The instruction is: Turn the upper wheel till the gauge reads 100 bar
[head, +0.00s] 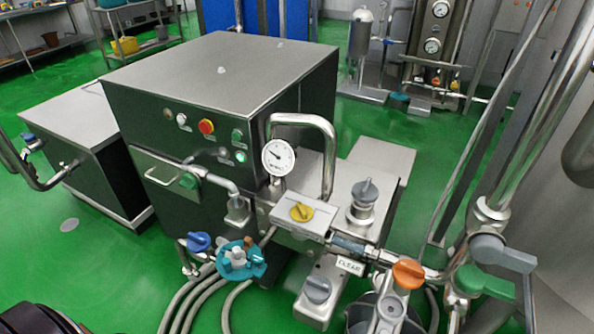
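The round white pressure gauge (278,157) stands on a short stem in front of the dark machine cabinet. Its dark needle seems to point to the upper left; the scale numbers are too small to read. A grey hand wheel (364,192) sits on a metal block right of the gauge and looks like the upper wheel. A second grey wheel (317,290) sits lower, near the front. A yellow knob (301,211) is on the flat block between them. Neither of my grippers is in the head view, and nothing is seen touching the wheels.
A bent steel pipe (330,135) arches behind the gauge. An orange knob (408,273), a "CLEAR" tag (350,266) and green and grey handles crowd the right front. A teal fitting (240,260) and hoses lie at the lower left. Green floor (100,275) is open at left.

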